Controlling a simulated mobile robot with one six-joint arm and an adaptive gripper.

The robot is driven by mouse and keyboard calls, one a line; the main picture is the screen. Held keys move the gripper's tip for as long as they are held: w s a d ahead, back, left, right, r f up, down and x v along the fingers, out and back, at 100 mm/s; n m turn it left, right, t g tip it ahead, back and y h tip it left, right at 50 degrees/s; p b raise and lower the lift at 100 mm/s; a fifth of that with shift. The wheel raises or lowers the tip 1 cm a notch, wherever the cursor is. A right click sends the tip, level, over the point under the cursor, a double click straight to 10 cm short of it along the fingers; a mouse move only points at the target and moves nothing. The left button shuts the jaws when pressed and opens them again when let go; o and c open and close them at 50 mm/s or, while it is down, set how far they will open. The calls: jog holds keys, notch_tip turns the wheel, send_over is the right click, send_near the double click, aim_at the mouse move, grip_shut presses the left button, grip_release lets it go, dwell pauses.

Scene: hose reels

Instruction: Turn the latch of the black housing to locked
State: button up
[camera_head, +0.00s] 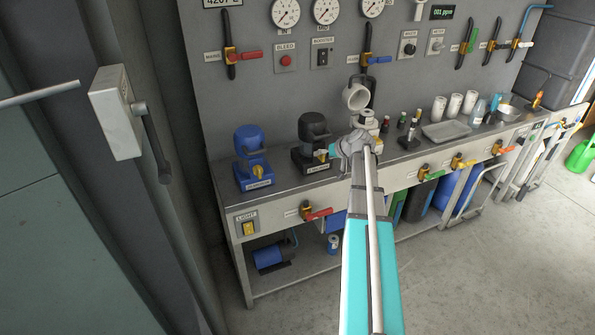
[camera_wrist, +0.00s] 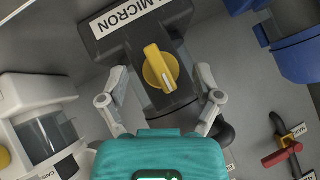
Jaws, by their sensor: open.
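The black housing (camera_head: 314,138) stands on the bench, right of the blue one. In the wrist view it (camera_wrist: 145,28) fills the upper middle, with a label reading "MICRON". Its yellow latch (camera_wrist: 161,68) is a knob with a raised handle and a white mark; it lies slanted in the picture. In the head view the latch (camera_head: 321,155) is small and its angle is hard to read. My gripper (camera_wrist: 161,80) is open, one finger on each side of the latch and apart from it. In the head view my gripper (camera_head: 336,151) is beside the housing, partly hidden by my arm.
A blue housing (camera_head: 250,142) stands left of the black one. A white housing (camera_wrist: 35,95) is close beside it in the wrist view. A red-handled valve (camera_head: 318,214) is on the bench front. A grey tray (camera_head: 446,131) and bottles stand farther right.

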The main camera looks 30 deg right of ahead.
jog(key=p+v, duration=0.8)
jog(key=v, duration=0.5)
jog(key=shift+a+f+n+g+h+b, duration=0.8)
jog(key=shift+a+f+g+h+b, duration=0.9)
jog(key=shift+a+f+h+b, duration=1.75)
jog(key=w+a+r+n+t+h+b, duration=0.1)
jog(key=w+a+n+t+h+b, duration=0.2)
jog(key=a+n+h, duration=0.3)
jog(key=shift+w+a+b, duration=0.3)
jog(key=shift+a+b, duration=0.6)
jog(key=shift+a, duration=1.35)
